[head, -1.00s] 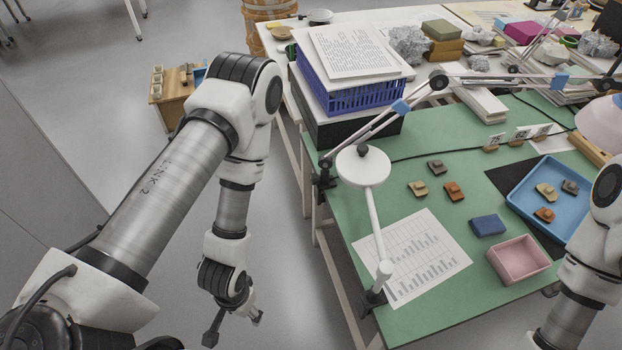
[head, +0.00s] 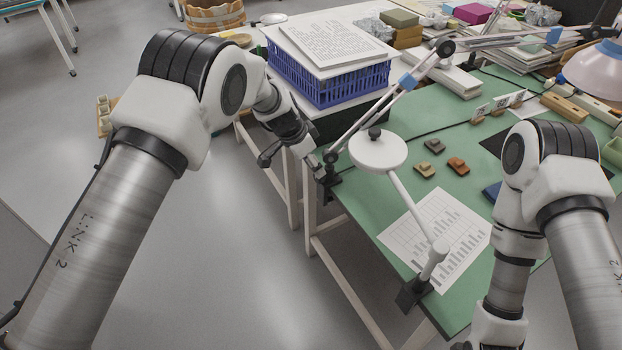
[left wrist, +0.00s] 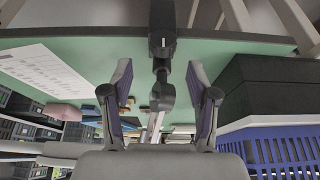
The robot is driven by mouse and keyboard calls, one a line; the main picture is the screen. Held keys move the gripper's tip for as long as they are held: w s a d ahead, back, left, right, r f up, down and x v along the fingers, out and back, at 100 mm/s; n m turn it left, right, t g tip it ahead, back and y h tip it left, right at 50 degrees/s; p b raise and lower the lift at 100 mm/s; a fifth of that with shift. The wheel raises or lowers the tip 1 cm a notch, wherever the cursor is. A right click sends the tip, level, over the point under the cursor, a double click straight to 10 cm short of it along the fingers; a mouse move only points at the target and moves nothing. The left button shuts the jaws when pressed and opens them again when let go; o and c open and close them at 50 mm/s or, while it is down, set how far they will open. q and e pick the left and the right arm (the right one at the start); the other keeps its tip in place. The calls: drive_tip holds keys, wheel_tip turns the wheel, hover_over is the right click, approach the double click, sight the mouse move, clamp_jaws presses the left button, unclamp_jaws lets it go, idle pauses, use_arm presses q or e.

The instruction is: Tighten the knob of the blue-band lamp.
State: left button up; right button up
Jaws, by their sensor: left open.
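The blue-band lamp has a jointed metal arm with a blue band (head: 408,82), rising from a dark clamp (head: 328,176) on the green table's left edge. In the left wrist view the dark clamp (left wrist: 162,42) stands between the fingers' lines, beyond the tips. I cannot make out its knob clearly. My left gripper (head: 292,159) is open and empty, just left of the clamp and apart from it in the head view. Its two fingers (left wrist: 161,78) are spread in the left wrist view. My right arm is at the right; its gripper is out of view.
A second lamp with a white round head (head: 378,150) is clamped at the table's near edge (head: 414,294). A blue basket (head: 325,85) stands behind the clamp. A printed sheet (head: 437,235) and small sherds (head: 457,165) lie on the table. Open floor lies left of it.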

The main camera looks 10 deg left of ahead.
use_arm(q)
drive_tip(key=x, duration=0.6)
drive_tip(key=shift+a+f+p, duration=0.1)
drive_tip(key=shift+a+p, duration=0.2)
clamp_jaws()
drive_tip(key=shift+s+d+t+y, duration=0.1)
drive_tip(key=shift+s+t+y, duration=0.05)
drive_tip(key=shift+t+y, duration=0.45)
drive_tip(key=shift+s+f+m+t+y+b, duration=0.15)
drive_tip(key=shift+m+t+y+b, duration=0.35)
drive_tip(key=shift+t, duration=0.4)
